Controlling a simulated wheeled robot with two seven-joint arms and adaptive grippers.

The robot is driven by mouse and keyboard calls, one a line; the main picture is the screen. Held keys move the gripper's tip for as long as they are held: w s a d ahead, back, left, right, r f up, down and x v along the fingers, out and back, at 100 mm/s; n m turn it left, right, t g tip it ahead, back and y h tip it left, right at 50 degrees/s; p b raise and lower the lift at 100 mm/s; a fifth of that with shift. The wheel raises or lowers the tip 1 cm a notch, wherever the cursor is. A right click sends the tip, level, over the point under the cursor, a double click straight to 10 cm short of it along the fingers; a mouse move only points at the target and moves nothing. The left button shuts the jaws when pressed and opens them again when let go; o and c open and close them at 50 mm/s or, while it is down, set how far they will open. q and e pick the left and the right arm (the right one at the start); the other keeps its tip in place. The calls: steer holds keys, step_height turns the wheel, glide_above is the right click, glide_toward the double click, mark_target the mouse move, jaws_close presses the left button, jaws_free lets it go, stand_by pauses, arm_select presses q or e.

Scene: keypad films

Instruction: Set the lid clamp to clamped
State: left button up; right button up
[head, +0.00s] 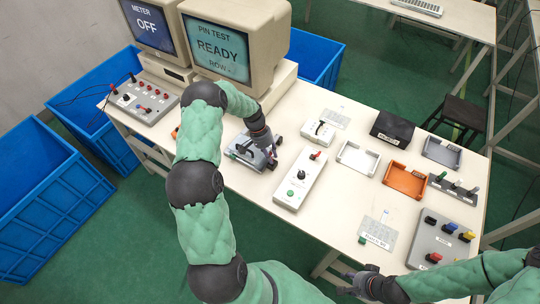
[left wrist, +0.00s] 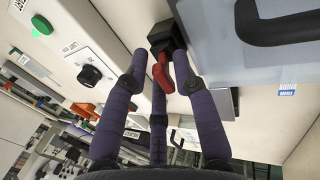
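The lid clamp shows in the left wrist view as a red lever (left wrist: 162,76) on a black block (left wrist: 163,38) beside a grey lid with a black handle (left wrist: 290,28). In the head view the grey lidded box (head: 243,152) sits on the table, and my left gripper (head: 270,154) is at its right side, covering the clamp. In the left wrist view the dark fingers (left wrist: 161,62) are spread around the red lever, with gaps showing, not visibly closed on it. My right gripper (head: 353,284) is low near the table's front edge, away from the box; its fingers are too small to judge.
A white panel (head: 298,188) with a black knob and green button stands right of the gripper. Monitors reading READY (head: 214,47) and METER OFF (head: 148,25) stand behind. Trays, including an orange one (head: 405,180), and a grey switch box (head: 437,245) lie to the right.

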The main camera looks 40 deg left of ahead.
arm_select(q)
jaws_close()
steer(key=shift+a+f+h+b, duration=0.25)
steer(key=shift+h+b, duration=0.25)
steer(key=shift+b, duration=0.2)
steer(key=shift+a+h+b, duration=0.1)
steer(key=shift+h+b, duration=0.4)
steer(key=shift+b, duration=0.2)
steer(key=shift+r, duration=0.1)
jaws_free()
steer(key=shift+a+r, duration=0.1)
